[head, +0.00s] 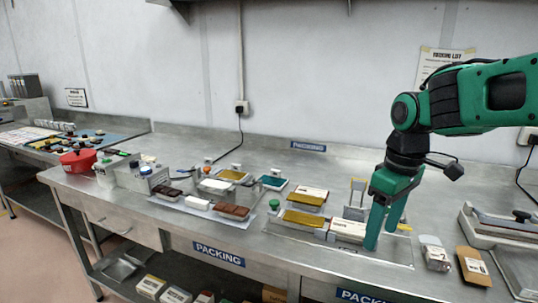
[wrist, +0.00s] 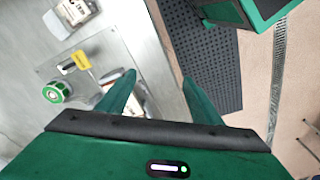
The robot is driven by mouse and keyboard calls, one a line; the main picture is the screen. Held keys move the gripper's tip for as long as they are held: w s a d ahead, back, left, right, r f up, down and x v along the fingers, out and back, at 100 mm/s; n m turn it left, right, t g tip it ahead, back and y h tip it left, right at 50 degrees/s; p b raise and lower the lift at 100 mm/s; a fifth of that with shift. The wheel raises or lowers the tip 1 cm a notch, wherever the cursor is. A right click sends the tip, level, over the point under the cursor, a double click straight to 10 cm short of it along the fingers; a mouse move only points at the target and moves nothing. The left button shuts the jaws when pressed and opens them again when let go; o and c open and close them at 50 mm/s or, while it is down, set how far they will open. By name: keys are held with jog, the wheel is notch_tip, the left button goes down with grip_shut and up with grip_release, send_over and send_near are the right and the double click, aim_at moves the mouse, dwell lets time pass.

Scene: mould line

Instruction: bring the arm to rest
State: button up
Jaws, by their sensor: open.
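My green arm (head: 470,97) reaches in from the right in the head view, with its gripper (head: 383,238) pointing down over the packing bench (head: 330,168). The gripper is open. In the head view its fingers stand just right of a white-labelled block (head: 347,230) on a flat plate and partly cover the plate's right part. In the wrist view the two fingers (wrist: 158,80) are apart with nothing seen between them. I cannot tell the exact height of the fingertips above the bench.
Left are trays with gold and brown bars (head: 232,212) and a red pot (head: 78,160). The wrist view shows a dark perforated mat (wrist: 205,50) on the floor.

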jog(key=s+d+f+m, duration=0.4)
jog(key=s+d+m, duration=0.3)
jog(key=s, duration=0.3)
jog(key=s+d+f+m, duration=0.4)
jog(key=s+d+m, duration=0.2)
jog(key=s+d, duration=0.3)
jog(key=shift+s+d+m+g, duration=0.3)
jog(key=shift+s+d+m, duration=0.1)
jog(key=shift+s, duration=0.35)
